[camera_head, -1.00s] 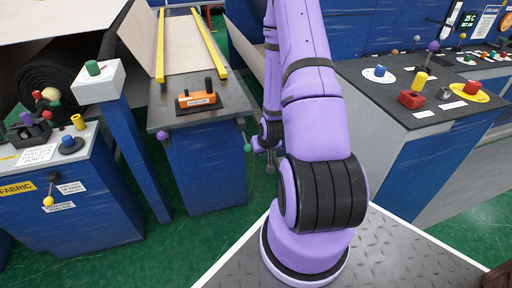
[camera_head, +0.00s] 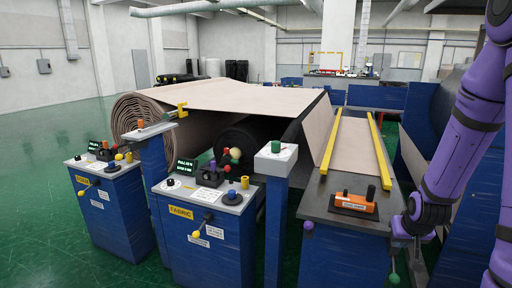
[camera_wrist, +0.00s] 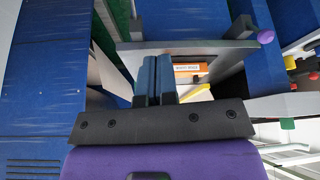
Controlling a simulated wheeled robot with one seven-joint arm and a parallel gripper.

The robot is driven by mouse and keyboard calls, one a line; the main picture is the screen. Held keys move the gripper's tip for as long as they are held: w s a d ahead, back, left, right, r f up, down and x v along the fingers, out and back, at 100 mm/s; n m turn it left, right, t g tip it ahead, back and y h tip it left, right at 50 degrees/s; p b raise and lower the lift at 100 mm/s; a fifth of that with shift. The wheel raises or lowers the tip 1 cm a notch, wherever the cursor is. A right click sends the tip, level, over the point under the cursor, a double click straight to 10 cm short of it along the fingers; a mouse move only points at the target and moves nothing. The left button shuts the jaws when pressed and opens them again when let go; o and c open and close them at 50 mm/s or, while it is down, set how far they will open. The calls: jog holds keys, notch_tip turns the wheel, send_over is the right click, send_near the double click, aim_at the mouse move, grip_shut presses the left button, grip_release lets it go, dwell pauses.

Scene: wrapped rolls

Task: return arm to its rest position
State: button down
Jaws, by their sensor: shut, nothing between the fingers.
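My purple arm (camera_head: 462,140) stands at the right edge of the head view, bent, with its lower part hanging beside the grey-topped table. My gripper shows in the wrist view (camera_wrist: 155,80), with its two dark blue fingers close together and nothing between them. In the head view the gripper itself is hard to make out at the table's right side. In the wrist view an orange block (camera_wrist: 190,68) with a label shows beyond the fingers.
The grey-topped table (camera_head: 320,206) carries an orange device (camera_head: 354,204) and yellow rails (camera_head: 333,155). Blue control consoles (camera_head: 205,225) with knobs and levers stand left. A large fabric roll (camera_head: 150,108) lies behind them. The green floor (camera_head: 50,180) is open at far left.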

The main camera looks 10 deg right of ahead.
jog(key=s+a+r+n, duration=0.1)
jog(key=s+a+r, duration=0.1)
jog(key=a+r, duration=0.55)
jog(key=s+a+r+n, duration=0.15)
jog(key=a+r, duration=0.25)
jog(key=r, duration=0.7)
jog(key=s+a+r+y, duration=0.1)
jog(key=s+a+r, duration=0.3)
jog(key=s, duration=0.3)
jog(key=s+a+r+n+y, duration=0.1)
jog(key=s+a+r, duration=0.3)
jog(key=s+r, duration=0.2)
jog(key=shift+s+a+r+t, duration=0.2)
jog(key=shift+s+r+t, duration=0.1)
jog(key=shift+s, duration=0.45)
jog(key=shift+n, duration=0.25)
